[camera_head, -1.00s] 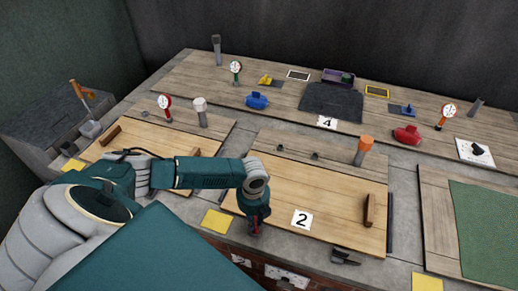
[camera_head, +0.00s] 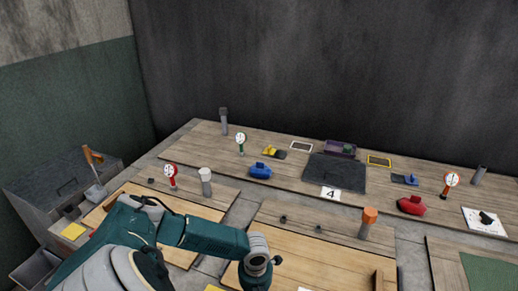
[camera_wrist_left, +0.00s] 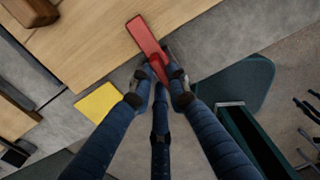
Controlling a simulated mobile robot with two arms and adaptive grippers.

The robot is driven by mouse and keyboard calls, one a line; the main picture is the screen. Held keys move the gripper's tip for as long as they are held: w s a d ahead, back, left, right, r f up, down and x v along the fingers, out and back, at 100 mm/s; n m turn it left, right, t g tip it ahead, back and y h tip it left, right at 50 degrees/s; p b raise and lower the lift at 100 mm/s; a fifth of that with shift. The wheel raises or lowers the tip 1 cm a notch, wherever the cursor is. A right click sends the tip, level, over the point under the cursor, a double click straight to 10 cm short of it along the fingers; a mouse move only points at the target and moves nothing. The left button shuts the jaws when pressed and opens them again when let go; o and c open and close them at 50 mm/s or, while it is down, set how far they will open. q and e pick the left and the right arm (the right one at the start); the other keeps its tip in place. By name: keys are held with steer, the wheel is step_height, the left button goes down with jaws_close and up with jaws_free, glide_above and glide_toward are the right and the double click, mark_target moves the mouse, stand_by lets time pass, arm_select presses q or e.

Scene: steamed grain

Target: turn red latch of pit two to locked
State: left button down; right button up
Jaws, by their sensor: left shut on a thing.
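The red latch (camera_wrist_left: 147,38) shows in the left wrist view as a flat red bar lying across the edge of a wooden lid (camera_wrist_left: 95,45). My left gripper (camera_wrist_left: 160,78) is shut on the near end of the latch, with its dark fingers on both sides. In the head view the lid of pit two (camera_head: 325,262) is cut off by the bottom edge. My left wrist shows there beside the lid's left side, but the latch and fingertips are out of that view. My right gripper is in neither view.
A yellow card (camera_wrist_left: 98,102) lies on the grey counter left of my fingers in the left wrist view. In the head view an orange-topped post (camera_head: 368,222) stands at the lid's back right. A blue piece (camera_head: 260,171) and a red piece (camera_head: 411,205) sit farther back.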

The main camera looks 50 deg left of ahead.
arm_select(q)
steer(key=c, duration=1.7)
jaws_free()
steer(key=shift+o, duration=0.2)
steer(key=shift+r, duration=0.1)
step_height(320, 180, up, 12)
steer(key=shift+d, duration=0.1)
